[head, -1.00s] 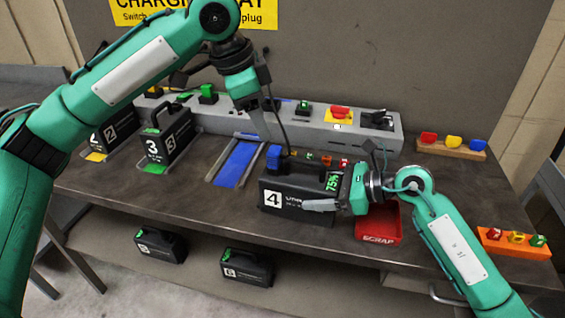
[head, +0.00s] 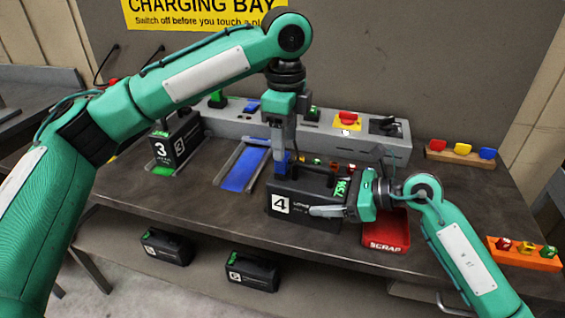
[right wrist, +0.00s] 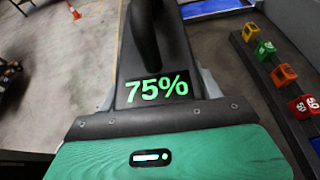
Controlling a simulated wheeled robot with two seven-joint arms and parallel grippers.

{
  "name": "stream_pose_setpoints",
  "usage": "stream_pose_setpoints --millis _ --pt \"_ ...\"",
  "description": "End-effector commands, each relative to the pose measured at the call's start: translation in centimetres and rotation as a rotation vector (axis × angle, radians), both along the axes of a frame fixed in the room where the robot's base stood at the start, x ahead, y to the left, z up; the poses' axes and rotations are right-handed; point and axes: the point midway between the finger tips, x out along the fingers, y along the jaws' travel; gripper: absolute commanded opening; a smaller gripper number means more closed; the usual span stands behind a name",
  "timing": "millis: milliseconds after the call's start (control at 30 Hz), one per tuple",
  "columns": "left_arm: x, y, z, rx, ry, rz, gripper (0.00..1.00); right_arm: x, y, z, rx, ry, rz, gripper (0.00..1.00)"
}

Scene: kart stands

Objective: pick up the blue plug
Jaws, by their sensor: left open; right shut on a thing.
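The blue plug (head: 281,166) sits at the left end of the top of the black battery marked 4 (head: 300,205), on the bench. My left gripper (head: 280,152) points down right at the plug with its jaws open. Its fingers partly hide the plug, and I cannot tell whether they touch it. My right gripper (head: 340,205) is shut on battery 4 at its right end. In the right wrist view the battery's 75% display (right wrist: 157,88) shows close in front of the gripper.
Behind stands the grey charging console (head: 365,150) with a red button (head: 348,118). A blue bay (head: 243,170) and battery 3 (head: 177,142) are to the left. A red scrap tray (head: 388,247) is right of battery 4. Coloured blocks (right wrist: 284,76) stand in a row behind it.

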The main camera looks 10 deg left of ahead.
Motion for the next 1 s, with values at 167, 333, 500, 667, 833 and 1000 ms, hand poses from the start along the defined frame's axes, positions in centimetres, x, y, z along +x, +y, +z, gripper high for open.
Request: stream_pose_setpoints --millis 167,333,500,667,833,1000 --pt "0.4 0.4 -1.9 0.001 0.001 0.003 0.56 0.1 -0.1 0.0 0.000 0.000 -0.002 0.00" --pt "0.8 0.7 -4.4 0.001 0.001 0.002 0.56 0.1 -0.1 0.0 0.000 0.000 -0.002 0.00" --pt "0.8 0.7 -5.6 -0.001 0.000 0.003 0.56 0.1 -0.1 0.0 0.000 0.000 -0.002 0.00" --pt "0.8 0.7 -5.6 -0.001 -0.001 0.003 0.56 0.1 -0.1 0.0 0.000 -0.001 -0.002 0.00" --pt "0.8 0.7 -5.6 -0.001 -0.001 0.003 0.31 0.1 -0.1 0.0 0.000 -0.001 -0.002 0.00" --pt "0.8 0.6 -5.6 -0.001 -0.001 0.003 0.07 0.1 -0.1 0.1 0.000 -0.001 -0.002 0.00"
